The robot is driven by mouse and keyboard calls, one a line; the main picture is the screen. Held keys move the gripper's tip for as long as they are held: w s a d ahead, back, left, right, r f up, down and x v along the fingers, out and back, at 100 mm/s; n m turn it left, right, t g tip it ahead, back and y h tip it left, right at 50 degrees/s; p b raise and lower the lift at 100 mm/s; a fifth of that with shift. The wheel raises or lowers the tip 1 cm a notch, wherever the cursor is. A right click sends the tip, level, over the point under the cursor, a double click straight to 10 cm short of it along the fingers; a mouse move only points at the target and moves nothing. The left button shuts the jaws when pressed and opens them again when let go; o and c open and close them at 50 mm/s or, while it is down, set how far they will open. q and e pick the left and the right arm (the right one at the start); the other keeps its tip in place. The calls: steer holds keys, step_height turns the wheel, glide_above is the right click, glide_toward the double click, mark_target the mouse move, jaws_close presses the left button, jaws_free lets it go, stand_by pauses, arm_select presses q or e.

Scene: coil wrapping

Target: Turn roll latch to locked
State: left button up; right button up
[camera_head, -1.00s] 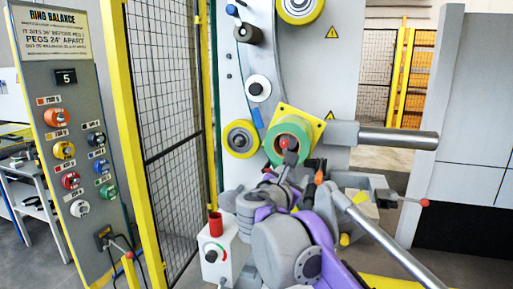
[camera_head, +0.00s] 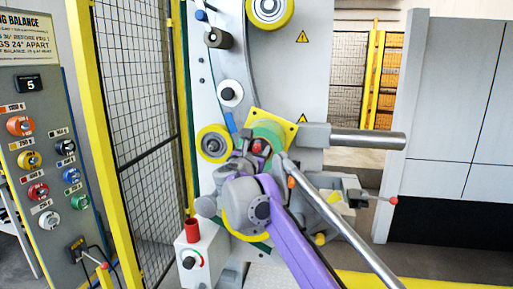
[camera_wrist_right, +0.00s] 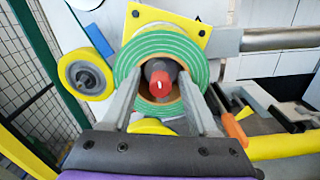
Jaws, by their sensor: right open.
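A green-ringed roll (camera_wrist_right: 128,58) with a tan core sits in front of a yellow plate (camera_wrist_right: 182,22). At its centre a red knob with a short white mark (camera_wrist_right: 160,88) sits on a dark hub; it looks like the roll latch. In the head view the red knob (camera_head: 258,147) shows just above my right wrist, and the green roll (camera_head: 267,131) is partly hidden. My right gripper (camera_wrist_right: 160,78) is open, its fingers on either side of the knob. I cannot tell whether they touch it. In the head view the right gripper (camera_head: 255,160) is partly covered by its own arm. My left gripper is not in view.
A yellow-rimmed roller (camera_head: 214,143) is left of the roll. A thick metal shaft (camera_head: 368,143) extends right. A long metal bar (camera_head: 340,222) slants down right of my arm. A small control box (camera_head: 200,255) stands below left. A mesh fence (camera_head: 140,110) and button panel (camera_head: 45,150) are further left.

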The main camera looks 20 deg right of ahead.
steer(key=shift+d, duration=0.1)
jaws_close()
stand_by(0.3)
